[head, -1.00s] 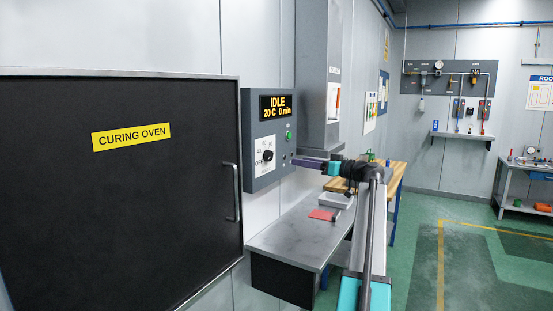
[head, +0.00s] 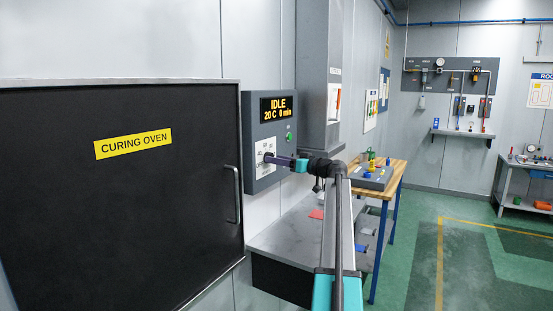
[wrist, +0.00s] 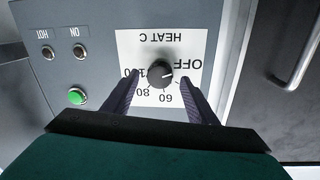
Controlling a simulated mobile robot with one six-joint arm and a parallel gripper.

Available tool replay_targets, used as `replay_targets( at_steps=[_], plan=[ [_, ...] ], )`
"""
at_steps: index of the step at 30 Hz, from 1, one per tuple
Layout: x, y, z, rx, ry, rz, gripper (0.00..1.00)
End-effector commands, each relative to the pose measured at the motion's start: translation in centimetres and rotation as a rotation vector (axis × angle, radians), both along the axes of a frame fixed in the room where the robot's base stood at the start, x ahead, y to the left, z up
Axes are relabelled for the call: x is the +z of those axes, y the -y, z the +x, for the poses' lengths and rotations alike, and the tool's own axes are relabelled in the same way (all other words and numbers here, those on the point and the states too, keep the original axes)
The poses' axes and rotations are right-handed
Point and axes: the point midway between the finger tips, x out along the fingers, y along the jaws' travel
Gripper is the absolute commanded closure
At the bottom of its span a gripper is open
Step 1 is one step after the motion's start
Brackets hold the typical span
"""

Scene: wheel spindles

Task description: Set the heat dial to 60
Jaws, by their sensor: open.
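The heat dial (wrist: 160,74) is a black round knob on a white plate (wrist: 130,40) marked HEAT C, upside down in the wrist view. Its pale pointer mark faces toward OFF. The numbers 60 and 80 show below it, with another partly hidden by a finger. My gripper (wrist: 160,80) is open, one finger on each side of the dial, with a gap visible on both sides. In the head view my gripper (head: 270,158) reaches the control box (head: 262,179) and hides most of the dial. The display (head: 278,107) reads IDLE, 20 C, 0 min.
A green button (wrist: 77,96) and two small lamps labelled HOT and ON sit beside the plate. The black curing oven door (head: 120,210) with its handle (head: 237,195) is left of the box. A grey bench (head: 290,232) stands below.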

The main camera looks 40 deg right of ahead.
Motion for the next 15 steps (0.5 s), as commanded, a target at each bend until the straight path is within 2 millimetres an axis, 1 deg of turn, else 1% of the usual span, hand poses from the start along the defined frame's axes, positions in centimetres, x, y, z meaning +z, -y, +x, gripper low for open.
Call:
replay_targets(
  at_steps=[3,6,14,15],
  plan=[
    [0.06,-0.05,0.79,-0.001,0.0,0.0,0.47],
    [0.02,-0.11,1.07,-0.001,0.0,0.0,0.47],
    [0.0,-0.11,1.09,-0.002,0.001,0.0,0.47],
    [0.0,-0.1,1.08,-0.002,0.001,0.0,0.51]
  ],
)
